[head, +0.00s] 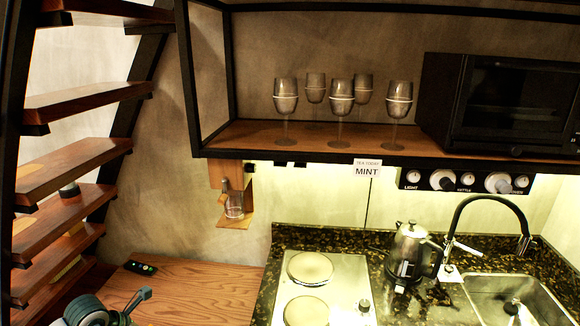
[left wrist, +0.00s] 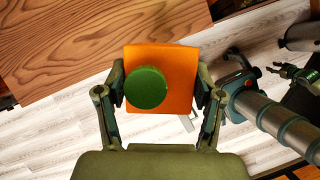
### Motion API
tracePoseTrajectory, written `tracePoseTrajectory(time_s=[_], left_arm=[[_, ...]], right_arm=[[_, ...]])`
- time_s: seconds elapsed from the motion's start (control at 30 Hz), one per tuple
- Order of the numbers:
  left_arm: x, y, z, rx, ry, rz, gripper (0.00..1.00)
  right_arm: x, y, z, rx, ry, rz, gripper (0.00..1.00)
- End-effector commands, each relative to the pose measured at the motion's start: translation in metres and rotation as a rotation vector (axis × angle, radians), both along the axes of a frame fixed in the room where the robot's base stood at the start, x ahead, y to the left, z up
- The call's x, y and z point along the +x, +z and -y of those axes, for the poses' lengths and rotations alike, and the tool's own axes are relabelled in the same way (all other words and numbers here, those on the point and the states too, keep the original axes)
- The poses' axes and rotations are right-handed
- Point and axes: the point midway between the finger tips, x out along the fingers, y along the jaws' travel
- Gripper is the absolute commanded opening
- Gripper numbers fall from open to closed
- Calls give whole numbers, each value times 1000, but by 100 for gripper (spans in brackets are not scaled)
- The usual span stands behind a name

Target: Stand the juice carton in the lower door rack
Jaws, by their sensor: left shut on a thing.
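The juice carton (left wrist: 180,62) is orange with a round green cap. In the left wrist view it sits between the two fingers of my left gripper (left wrist: 160,88), which is shut on it. I see the carton from its cap end, with wooden boards and a pale plank floor behind it. What looks like my right gripper (left wrist: 290,72) shows small at the right edge of the left wrist view, and its fingers are too small to judge. Neither the carton nor the grippers can be made out in the head view. No door rack is visible in either view.
To the right are a hob (head: 335,285), a kettle (head: 408,255) and a sink (head: 510,295). A shelf (head: 300,137) above holds several glasses and a microwave (head: 505,105).

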Motion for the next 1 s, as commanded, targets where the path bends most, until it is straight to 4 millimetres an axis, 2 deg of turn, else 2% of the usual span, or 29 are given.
tracePoseTrajectory(time_s=[0.17,0.27,0.47,0.7,0.9,1.0], left_arm=[[2,-21,21,-2,-259,-4,0],[3,-36,39,-1,-482,-6,0],[0,-67,80,9,-1013,-11,0],[-11,-100,128,35,-1723,-11,0],[-22,-120,156,56,-2259,0,0],[-25,-126,165,65,-2445,8,0]], right_arm=[[8,2,0,0,-2,7,40],[10,4,-1,0,-2,5,40],[11,8,-2,-1,-4,-2,40],[21,17,-2,0,-6,5,40],[27,24,-4,0,-8,6,40],[29,28,-5,2,-8,9,40]])
